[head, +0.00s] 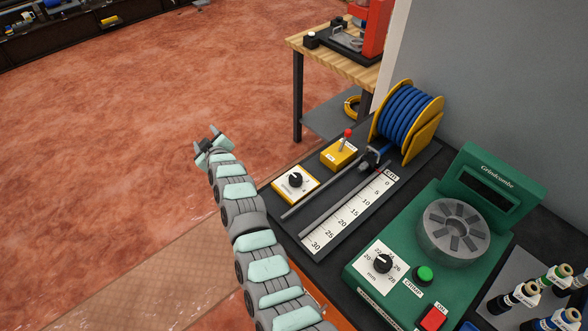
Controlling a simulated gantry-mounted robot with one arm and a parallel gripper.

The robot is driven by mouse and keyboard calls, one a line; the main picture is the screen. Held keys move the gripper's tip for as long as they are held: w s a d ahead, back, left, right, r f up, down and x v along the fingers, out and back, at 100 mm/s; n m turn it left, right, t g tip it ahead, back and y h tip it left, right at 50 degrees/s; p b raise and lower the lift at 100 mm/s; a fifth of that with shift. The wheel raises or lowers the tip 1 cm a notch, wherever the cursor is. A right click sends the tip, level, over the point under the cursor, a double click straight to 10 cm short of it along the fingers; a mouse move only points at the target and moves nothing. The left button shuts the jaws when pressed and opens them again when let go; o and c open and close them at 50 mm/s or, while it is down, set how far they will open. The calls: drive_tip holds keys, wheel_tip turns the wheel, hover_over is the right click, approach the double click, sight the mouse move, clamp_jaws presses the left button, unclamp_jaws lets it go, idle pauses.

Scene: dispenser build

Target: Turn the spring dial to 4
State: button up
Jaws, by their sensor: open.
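A small yellow box with a white face and a black knob (295,180) sits on the dark bench, left of the ruler; its markings are too small to read, so I cannot tell its setting or confirm that it is the spring dial. A second black knob (383,263) is on the green machine, on a white face marked in mm with numbers in the twenties. My gripper (207,139) is open and empty, over the red floor beyond the bench's left edge, up and left of the yellow box and apart from it.
A yellow box with a red-tipped lever (341,151), a blue hose reel (407,123) and a ruler (345,212) stand right of the small dial. The green machine (430,245) has a green button (424,275) and red switch (433,318). Spools fill the lower right corner.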

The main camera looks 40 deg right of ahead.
drive_tip(key=s+d+r+n+g+y+p, duration=0.1)
drive_tip(key=s+d+r+n+g+y, duration=0.1)
drive_tip(key=d+n+g, duration=0.15)
wheel_tip(320, 180, up, 7)
drive_tip(key=n+g+y+p, duration=0.2)
drive_tip(key=n+g, duration=0.3)
drive_tip(key=g, duration=0.6)
hover_over(295, 177)
wheel_tip(295, 177, down, 11)
drive_tip(key=shift+r+b, duration=0.2)
drive_tip(key=shift+b, duration=0.2)
drive_tip(key=shift+c, duration=0.4)
clamp_jaws()
